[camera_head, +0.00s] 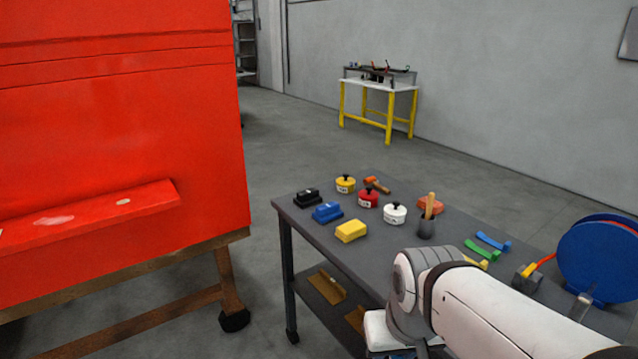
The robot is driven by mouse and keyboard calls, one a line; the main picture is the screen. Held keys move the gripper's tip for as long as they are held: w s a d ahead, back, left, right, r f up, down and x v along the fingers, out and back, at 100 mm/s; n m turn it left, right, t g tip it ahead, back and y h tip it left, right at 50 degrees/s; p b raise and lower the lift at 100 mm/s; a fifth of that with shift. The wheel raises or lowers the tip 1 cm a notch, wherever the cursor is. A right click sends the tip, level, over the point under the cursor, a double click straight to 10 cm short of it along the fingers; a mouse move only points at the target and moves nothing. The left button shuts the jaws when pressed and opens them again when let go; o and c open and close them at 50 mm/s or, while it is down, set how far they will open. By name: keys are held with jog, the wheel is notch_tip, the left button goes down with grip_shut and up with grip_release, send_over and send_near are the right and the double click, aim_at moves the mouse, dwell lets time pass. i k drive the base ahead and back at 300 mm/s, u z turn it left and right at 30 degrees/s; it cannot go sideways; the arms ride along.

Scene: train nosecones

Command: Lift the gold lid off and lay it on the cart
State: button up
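A round gold tin (345,186) stands upright near the far left corner of the dark grey cart (378,243). Its gold lid (345,179) has a black knob and sits on top of it. A red tin (368,199) and a white tin (395,215) with similar black knobs stand beside it, to the right and nearer. My white arm reaches in from the lower right over the near side of the cart and bends down at the wrist. My gripper's fingers do not show; the arm's end runs out at the bottom edge.
A black block (306,197), a blue block (327,212) and a yellow sponge (351,231) lie along the cart's left side. A cup (427,228), coloured strips and a blue reel (598,258) stand farther right. A red panel (120,130) on a wooden stand rises at left.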

aim_at(346, 181)
jog(key=u, duration=1.5)
jog(key=i, duration=2.4)
jog(key=z, duration=2.8)
jog(key=i, duration=1.05)
jog(key=z, duration=0.1)
